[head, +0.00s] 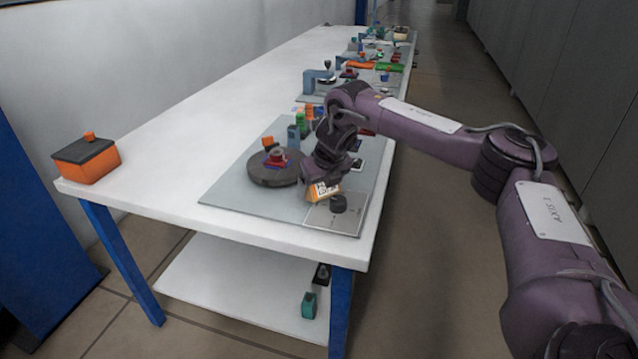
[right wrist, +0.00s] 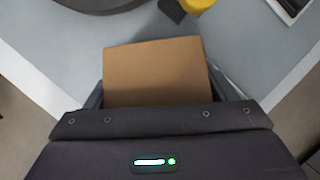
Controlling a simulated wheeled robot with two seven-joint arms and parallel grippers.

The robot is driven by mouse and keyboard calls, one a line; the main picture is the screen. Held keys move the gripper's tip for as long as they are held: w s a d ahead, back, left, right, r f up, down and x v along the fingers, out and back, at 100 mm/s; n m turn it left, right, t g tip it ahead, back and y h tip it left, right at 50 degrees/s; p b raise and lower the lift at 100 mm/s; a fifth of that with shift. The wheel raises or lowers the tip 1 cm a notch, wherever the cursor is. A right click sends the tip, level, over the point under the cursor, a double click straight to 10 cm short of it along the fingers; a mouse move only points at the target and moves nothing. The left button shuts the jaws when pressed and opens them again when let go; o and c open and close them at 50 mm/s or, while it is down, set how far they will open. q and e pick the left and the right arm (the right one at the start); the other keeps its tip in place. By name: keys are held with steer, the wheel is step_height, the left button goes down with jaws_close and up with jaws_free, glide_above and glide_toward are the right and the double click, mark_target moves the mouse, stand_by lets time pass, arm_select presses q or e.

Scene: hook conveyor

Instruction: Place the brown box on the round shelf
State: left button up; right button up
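The brown box (right wrist: 157,72) is between the fingers of my right gripper (right wrist: 160,98) in the right wrist view, with a finger against each side. In the head view the box (head: 321,191) shows a white label with dark print and looks tilted. My right gripper (head: 324,181) points down over the front right of the table mat. The round shelf (head: 265,180) is a dark grey disc to the left of the gripper, with a red part and small items on it. Part of its edge (right wrist: 92,5) shows at the top of the right wrist view. My left gripper is out of view.
Small blue and green items (head: 299,122) stand behind the round shelf. An orange box with a dark lid (head: 86,158) stands at the table's left corner. The white table (head: 190,150) is clear between.

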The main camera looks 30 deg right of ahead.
mark_target(328, 195)
steer(key=shift+o, duration=1.4)
steer(key=shift+w+d+f, duration=0.25)
steer(key=shift+s+a+r, duration=0.15)
steer(key=shift+s+r, duration=0.05)
steer(key=shift+r, duration=0.5)
steer(key=v, duration=0.8)
steer(key=shift+s+r, duration=0.1)
steer(key=shift+r, duration=0.2)
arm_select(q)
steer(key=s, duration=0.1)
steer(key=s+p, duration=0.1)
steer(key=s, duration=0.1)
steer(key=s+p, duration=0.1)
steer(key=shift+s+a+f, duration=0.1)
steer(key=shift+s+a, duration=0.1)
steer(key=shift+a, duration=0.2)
arm_select(e)
steer(key=v, duration=0.2)
steer(key=shift+s+r, duration=0.2)
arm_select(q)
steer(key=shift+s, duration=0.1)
arm_select(e)
steer(key=shift+f, duration=0.1)
